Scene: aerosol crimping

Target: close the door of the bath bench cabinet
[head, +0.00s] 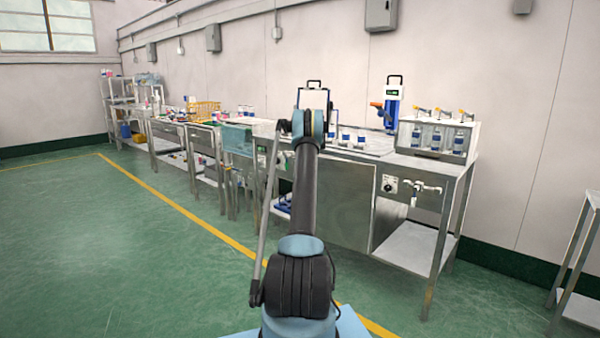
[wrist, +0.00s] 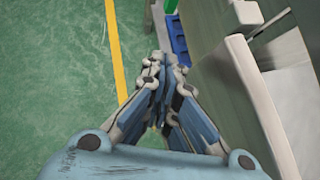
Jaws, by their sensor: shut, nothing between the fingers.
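The steel bath bench (head: 375,157) stands along the wall, right of centre in the head view. Its cabinet (head: 345,205) shows below the top as a large flat metal front, partly hidden behind my arm. I cannot tell the door's angle there. In the wrist view a pale upright panel edge (wrist: 258,98), perhaps the door or its handle, runs down the right side. My gripper (wrist: 163,62) is shut and empty, left of that edge with a visible gap in the picture. In the head view my arm hides the fingers.
A blue crate (wrist: 177,40) lies beyond my fingers. A knob panel (head: 389,184) and a pipe valve (head: 422,187) stick out right of the cabinet. Bottles in a rack (head: 435,137) stand on the bench. Green floor (head: 120,240) is clear at left, with a yellow line.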

